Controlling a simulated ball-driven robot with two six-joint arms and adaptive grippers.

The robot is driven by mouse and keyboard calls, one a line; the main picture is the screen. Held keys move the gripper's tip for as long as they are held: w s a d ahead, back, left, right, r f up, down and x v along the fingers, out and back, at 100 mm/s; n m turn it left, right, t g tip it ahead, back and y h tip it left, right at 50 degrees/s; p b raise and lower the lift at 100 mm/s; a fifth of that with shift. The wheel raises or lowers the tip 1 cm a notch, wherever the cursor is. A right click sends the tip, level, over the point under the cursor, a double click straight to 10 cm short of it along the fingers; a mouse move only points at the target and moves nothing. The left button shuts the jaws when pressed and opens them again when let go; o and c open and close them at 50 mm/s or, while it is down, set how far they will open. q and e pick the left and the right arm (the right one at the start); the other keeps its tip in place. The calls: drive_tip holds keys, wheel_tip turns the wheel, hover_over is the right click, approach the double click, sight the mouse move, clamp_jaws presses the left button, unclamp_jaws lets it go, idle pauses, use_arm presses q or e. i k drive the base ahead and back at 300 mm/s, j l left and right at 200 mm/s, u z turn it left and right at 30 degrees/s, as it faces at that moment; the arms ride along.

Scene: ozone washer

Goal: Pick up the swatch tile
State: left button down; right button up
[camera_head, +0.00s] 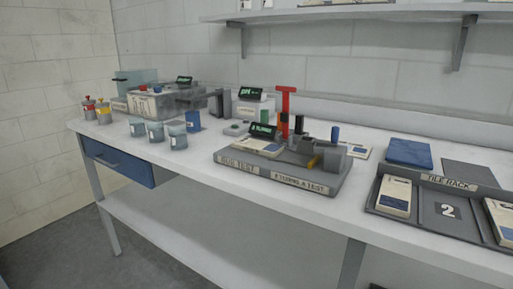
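Several flat cream tiles with dark blue patches look like swatch tiles; I cannot tell which one the task means. One tile (396,196) lies in the left slot of the grey tile rack (440,182) at the right. Another tile (501,222) lies in the rack's right slot, cut by the picture edge. The slot between them, marked 2, is empty. A similar tile (257,147) lies on the rub test machine (283,177) at the middle of the bench. A pale piece with a dark patch (357,152) lies behind that machine, partly hidden. Neither gripper is in view.
The white bench (205,160) has a clear front strip. A red T-shaped handle (285,105) stands up behind the rub test machine. Grey beakers (177,136), a blue block (193,121) and a washer-like box (155,102) stand left. A blue pad (408,152) lies behind the rack.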

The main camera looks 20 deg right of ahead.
sight(268, 149)
drive_tip(key=l+u, duration=0.25)
drive_tip(key=u, duration=0.25)
drive_tip(key=l+u, duration=0.25)
drive_tip(key=u, duration=0.2)
drive_tip(key=k, duration=0.05)
